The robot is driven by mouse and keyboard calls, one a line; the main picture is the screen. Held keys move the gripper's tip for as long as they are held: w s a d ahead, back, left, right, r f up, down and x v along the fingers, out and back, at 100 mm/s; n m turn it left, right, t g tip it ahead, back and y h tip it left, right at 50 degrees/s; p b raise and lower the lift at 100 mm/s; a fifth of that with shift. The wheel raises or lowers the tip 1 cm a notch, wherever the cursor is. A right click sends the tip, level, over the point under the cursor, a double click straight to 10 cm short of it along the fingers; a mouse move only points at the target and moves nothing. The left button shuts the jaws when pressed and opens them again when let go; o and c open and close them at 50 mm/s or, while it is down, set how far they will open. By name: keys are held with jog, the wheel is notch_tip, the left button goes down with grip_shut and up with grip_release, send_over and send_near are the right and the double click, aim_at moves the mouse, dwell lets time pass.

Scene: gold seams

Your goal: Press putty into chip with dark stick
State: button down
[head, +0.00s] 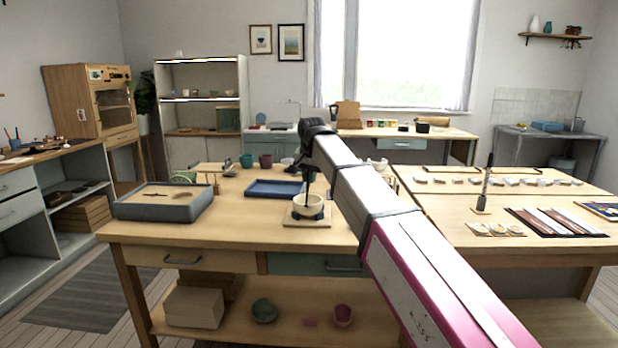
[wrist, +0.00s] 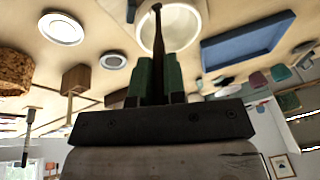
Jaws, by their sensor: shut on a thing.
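My gripper (head: 309,178) is above the middle of the near table, pointing down. In the wrist view my gripper (wrist: 158,70) has its green-padded fingers shut on a thin dark stick (wrist: 157,35). The stick's far end overlaps a white bowl (wrist: 185,28) in that view. In the head view the bowl (head: 300,201) sits in a dark holder on a light board (head: 297,220), directly under my gripper. The stick's tip is at or within the bowl's opening; I cannot tell whether it touches. The chip and any putty in it cannot be made out.
A blue tray (head: 262,189) lies just behind and left of the bowl. A grey sand-filled tray (head: 140,212) is at the table's left. Cups (head: 266,161) stand at the back. To the right, another table holds small pieces (head: 497,229) and an upright dark tool (head: 486,185).

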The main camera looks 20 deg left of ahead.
jog(key=shift+r, duration=0.2)
jog(key=shift+d, duration=0.2)
jog(key=shift+w+d, duration=0.15)
jog(key=shift+d, duration=0.1)
jog(key=shift+f, duration=0.2)
dwell(1.1)
jog(key=shift+r, duration=0.25)
notch_tip(320, 180, up, 8)
dwell(1.4)
dwell(0.8)
